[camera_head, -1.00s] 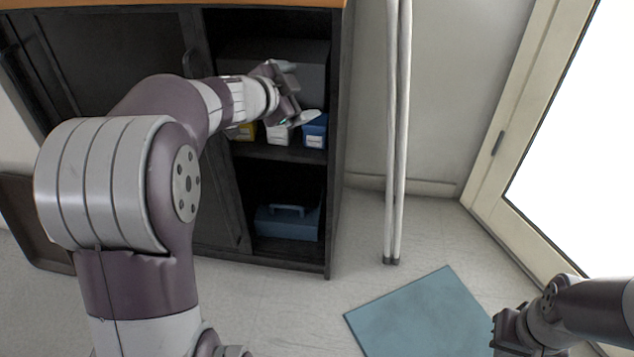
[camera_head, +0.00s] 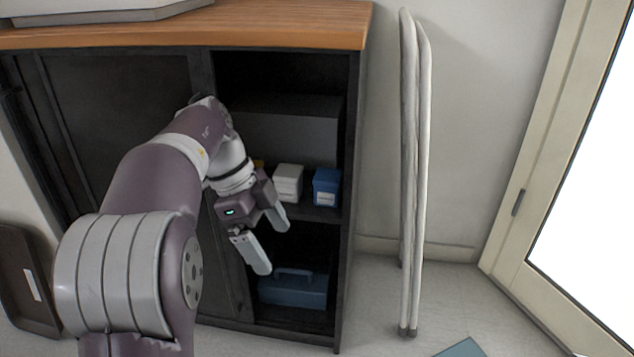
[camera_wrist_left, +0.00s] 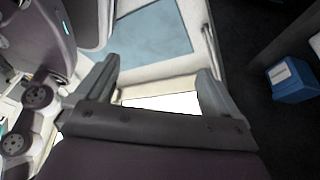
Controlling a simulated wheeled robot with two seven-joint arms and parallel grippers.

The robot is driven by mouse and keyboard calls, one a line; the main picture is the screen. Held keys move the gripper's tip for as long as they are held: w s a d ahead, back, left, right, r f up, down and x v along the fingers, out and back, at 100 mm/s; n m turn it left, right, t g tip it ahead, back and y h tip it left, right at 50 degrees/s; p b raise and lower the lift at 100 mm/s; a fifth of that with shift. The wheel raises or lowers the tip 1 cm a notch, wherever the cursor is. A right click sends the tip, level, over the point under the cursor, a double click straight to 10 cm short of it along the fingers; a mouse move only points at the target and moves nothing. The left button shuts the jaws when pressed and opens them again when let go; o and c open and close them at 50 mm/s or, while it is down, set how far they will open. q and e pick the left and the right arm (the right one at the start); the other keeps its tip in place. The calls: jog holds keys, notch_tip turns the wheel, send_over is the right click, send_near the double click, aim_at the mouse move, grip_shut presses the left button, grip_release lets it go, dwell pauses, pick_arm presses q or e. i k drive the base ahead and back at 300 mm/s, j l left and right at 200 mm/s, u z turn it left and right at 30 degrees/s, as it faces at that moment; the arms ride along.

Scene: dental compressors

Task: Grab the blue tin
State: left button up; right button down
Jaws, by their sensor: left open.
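The blue tin (camera_head: 327,187), a small box with a white label, stands upright on the middle shelf of the dark cabinet, near its right wall. It also shows at the right of the left wrist view (camera_wrist_left: 291,82). My left gripper (camera_head: 270,246) is open and empty, in front of the cabinet, lower than the tin and to its left. Its spread fingers (camera_wrist_left: 158,76) show in the left wrist view with nothing between them. The tin is clear of the fingers. My right gripper is out of view.
A white tin (camera_head: 287,182) stands just left of the blue one; a yellow one (camera_head: 259,164) is mostly hidden by my arm. A blue toolbox (camera_head: 293,288) sits on the lower shelf. White folded poles (camera_head: 414,180) lean right of the cabinet (camera_head: 349,230).

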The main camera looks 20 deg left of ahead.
aim_at(327, 181)
jog(key=i+j, duration=0.1)
jog(key=i, duration=0.35)
jog(key=i+j, duration=0.1)
jog(key=i, duration=0.35)
